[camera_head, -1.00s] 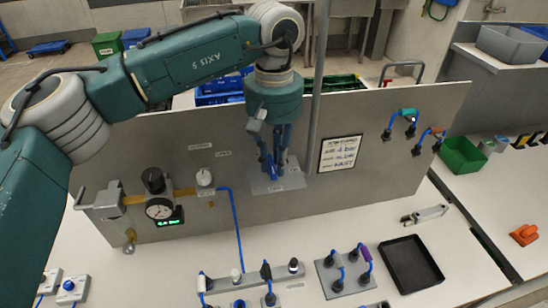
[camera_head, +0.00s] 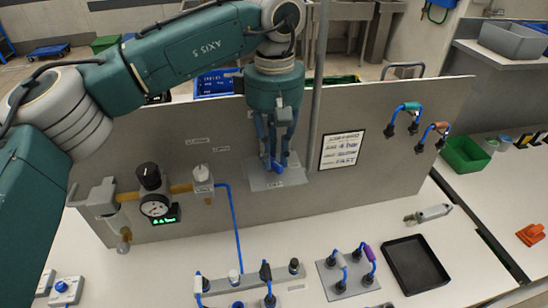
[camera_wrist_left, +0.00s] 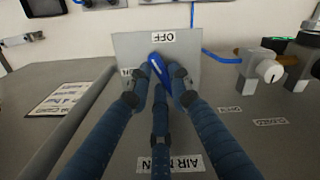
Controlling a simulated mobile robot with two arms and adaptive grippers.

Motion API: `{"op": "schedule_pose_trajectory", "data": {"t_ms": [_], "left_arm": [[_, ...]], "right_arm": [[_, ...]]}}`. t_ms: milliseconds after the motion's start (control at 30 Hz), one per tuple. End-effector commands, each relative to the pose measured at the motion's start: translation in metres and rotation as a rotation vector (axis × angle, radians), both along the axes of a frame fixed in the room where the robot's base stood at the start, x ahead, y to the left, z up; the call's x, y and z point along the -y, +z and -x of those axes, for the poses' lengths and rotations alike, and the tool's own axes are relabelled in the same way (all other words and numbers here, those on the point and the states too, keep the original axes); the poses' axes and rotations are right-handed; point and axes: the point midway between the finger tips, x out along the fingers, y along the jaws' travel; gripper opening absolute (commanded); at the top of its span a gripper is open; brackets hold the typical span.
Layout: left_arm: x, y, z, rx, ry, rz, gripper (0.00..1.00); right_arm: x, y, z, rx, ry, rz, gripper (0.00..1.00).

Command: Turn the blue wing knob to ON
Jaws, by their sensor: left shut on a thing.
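The blue wing knob (camera_head: 278,167) sits on a grey plate (camera_head: 259,182) on the upright panel. My left gripper (camera_head: 278,160) comes down from above with its blue fingers closed around the knob. In the left wrist view the knob (camera_wrist_left: 157,67) lies between the fingertips (camera_wrist_left: 160,82), its wing slanted with the upper end to the left. An OFF label (camera_wrist_left: 163,38) shows at the plate's edge there. Another label (camera_wrist_left: 126,73) on the plate's left is partly hidden by a finger. My right gripper is not in view.
A gauge (camera_head: 155,206) with a green display and a white knob (camera_head: 202,173) are left of the plate. A written sign (camera_head: 342,150) and a grey pole (camera_head: 316,100) stand to the right. Hose fittings (camera_head: 345,265) and a black tray (camera_head: 413,265) are on the bench below.

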Motion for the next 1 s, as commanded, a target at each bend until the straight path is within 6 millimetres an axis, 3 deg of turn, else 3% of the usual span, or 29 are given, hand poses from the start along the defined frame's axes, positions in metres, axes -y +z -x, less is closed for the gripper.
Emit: {"op": "schedule_pose_trajectory", "data": {"t_ms": [1000], "left_arm": [[-0.002,0.002,-0.008,0.005,0.919,0.003,0.00]], "right_arm": [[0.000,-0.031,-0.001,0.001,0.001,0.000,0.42]]}}
